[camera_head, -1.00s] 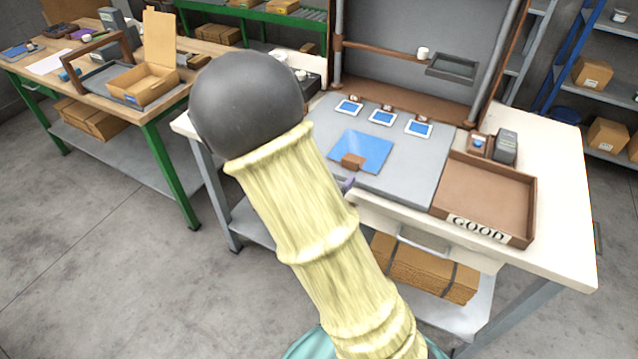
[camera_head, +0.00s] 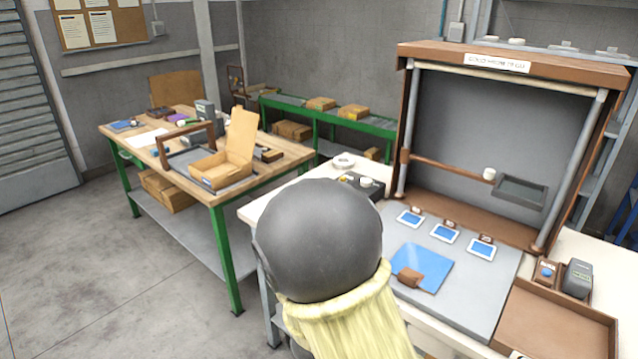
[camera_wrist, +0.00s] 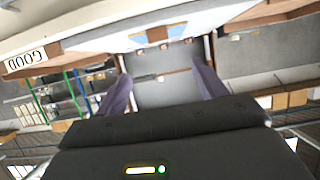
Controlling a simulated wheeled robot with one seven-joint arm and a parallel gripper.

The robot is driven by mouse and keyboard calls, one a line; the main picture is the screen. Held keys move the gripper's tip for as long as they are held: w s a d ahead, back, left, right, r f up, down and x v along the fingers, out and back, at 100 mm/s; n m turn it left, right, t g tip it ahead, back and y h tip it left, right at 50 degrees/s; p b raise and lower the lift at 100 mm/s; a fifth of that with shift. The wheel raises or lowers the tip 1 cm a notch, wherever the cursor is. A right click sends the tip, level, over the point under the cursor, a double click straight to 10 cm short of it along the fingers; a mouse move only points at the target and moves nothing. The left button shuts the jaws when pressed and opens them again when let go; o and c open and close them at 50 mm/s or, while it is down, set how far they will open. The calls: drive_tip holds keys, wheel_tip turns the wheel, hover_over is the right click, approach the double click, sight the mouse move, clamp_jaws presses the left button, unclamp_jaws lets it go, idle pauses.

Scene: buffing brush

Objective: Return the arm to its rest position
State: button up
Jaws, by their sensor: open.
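My arm, with a dark round joint and pale yellow sleeve, rises in the lower middle of the head view and covers part of the bench front. My gripper is not visible there. In the wrist view my gripper (camera_wrist: 160,82) has two purple-grey fingers spread wide apart, with nothing between them. That view is upside down, with the white workbench edge along its top. The fingers look clear of the bench and its things.
The workbench holds a grey mat (camera_head: 470,290), a blue sheet (camera_head: 425,262) with a brown block (camera_head: 409,277), three blue-and-white cards and a brown tray (camera_head: 550,325). A wooden table (camera_head: 285,150) with an open carton (camera_head: 225,160) stands left. Floor at left is clear.

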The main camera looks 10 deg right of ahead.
drive_tip(key=a+r+n+g+y+p, duration=0.25)
drive_tip(key=a+n+y+p, duration=0.25)
drive_tip(key=y, duration=0.3)
drive_tip(key=s+d+r+n+g+p, duration=0.1)
drive_tip(key=s+r+n+g+p, duration=0.1)
drive_tip(key=s, duration=0.3)
drive_tip(key=s+d+r+n+g+y+p, duration=0.1)
drive_tip(key=s+d+r+n+g+p, duration=0.1)
drive_tip(key=s+r, duration=0.2)
drive_tip(key=shift+s+d+y, duration=0.15)
drive_tip(key=shift+s+y, duration=0.15)
drive_tip(key=shift+s, duration=0.55)
